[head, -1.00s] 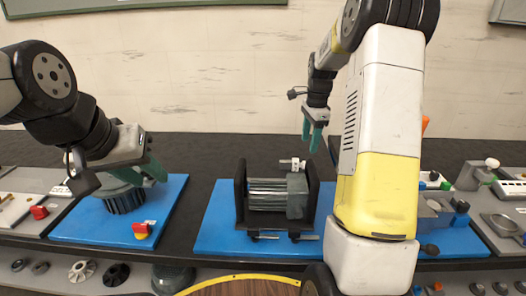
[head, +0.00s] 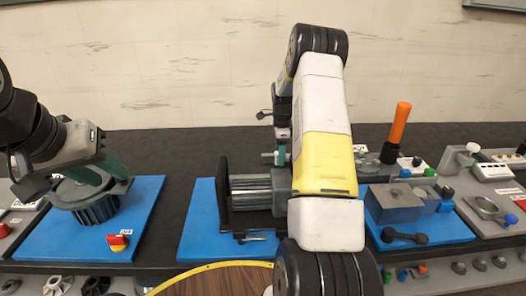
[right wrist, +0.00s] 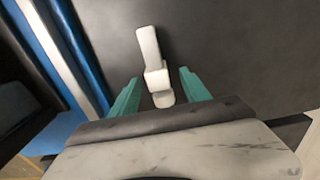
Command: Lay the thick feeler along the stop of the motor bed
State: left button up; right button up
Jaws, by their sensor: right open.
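A pale grey-white piece (right wrist: 152,65), a long flat bar with a stepped block at its near end, lies on dark bench top in the right wrist view. I cannot confirm that it is the thick feeler. It also shows in part in the head view (head: 267,155), behind the cradle. My right gripper (right wrist: 162,93) is open, its teal fingers either side of the block end, apparently not touching it. In the head view my right arm hides much of this area. A dark cradle (head: 223,195) holds a ribbed cylinder; whether it is the motor bed is unclear. My left gripper (head: 98,172) looks open above a ribbed grey-green drum (head: 95,205).
Blue mats lie under the drum (head: 145,200) and the cradle (head: 200,220). Dark bench behind the mats is mostly clear.

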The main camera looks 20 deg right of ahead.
jog(key=shift+f, duration=0.3)
grip_shut()
jog(key=shift+r, duration=0.1)
